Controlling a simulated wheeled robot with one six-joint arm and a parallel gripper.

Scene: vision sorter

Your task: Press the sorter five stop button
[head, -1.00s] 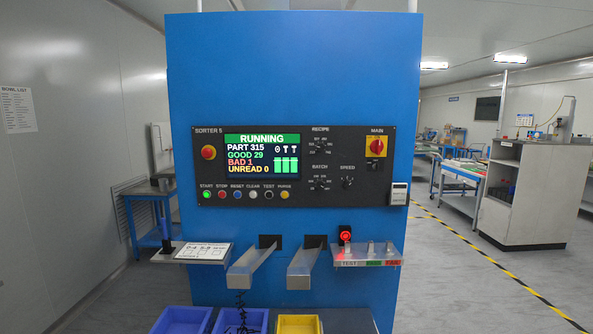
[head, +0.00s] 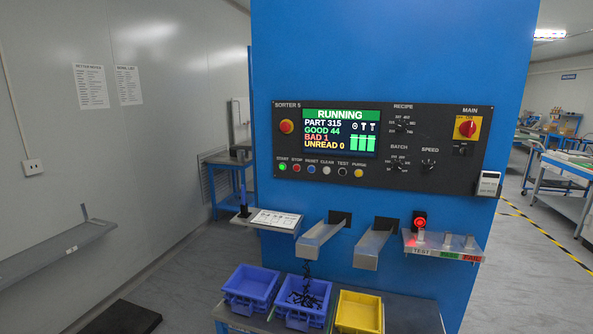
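The sorter five machine is a tall blue cabinet (head: 390,50) right of centre in the head view. Its black control panel (head: 400,180) is labelled SORTER 5. The screen (head: 340,133) reads RUNNING, part 315, good 44, bad 1, unread 0. Below it is a row of small buttons. The red stop button (head: 297,168) is second from the left, between the green start button (head: 283,167) and the blue reset button (head: 312,170). My gripper is not in view.
Two metal chutes (head: 325,232) stick out below the panel. Beneath are two blue bins (head: 249,284), one holding dark parts, and a yellow bin (head: 359,312). A small shelf with a card (head: 276,219) juts out left. Grey floor is open at left, with a dark mat (head: 120,317).

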